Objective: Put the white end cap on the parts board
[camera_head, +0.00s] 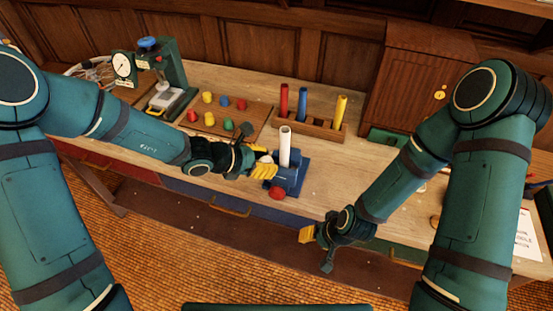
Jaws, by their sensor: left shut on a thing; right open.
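My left gripper (264,166) has yellow fingertips and is just left of a blue clamp (290,178) with a red knob. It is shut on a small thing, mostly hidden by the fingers. A pale patch beside the fingers looks like the white end cap (258,149). A white tube (284,148) stands upright in the clamp. The brown parts board (262,112) lies behind the gripper and bears several red, yellow, blue and green caps. My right gripper (307,235) is open and empty, low in front of the bench edge.
A rack (318,127) with red, blue and yellow tubes stands behind the clamp. A green press (170,68) with a dial stands at the back left. A green tray (388,138) lies at the right, by a wooden cabinet (415,85). Bare bench top lies right of the clamp.

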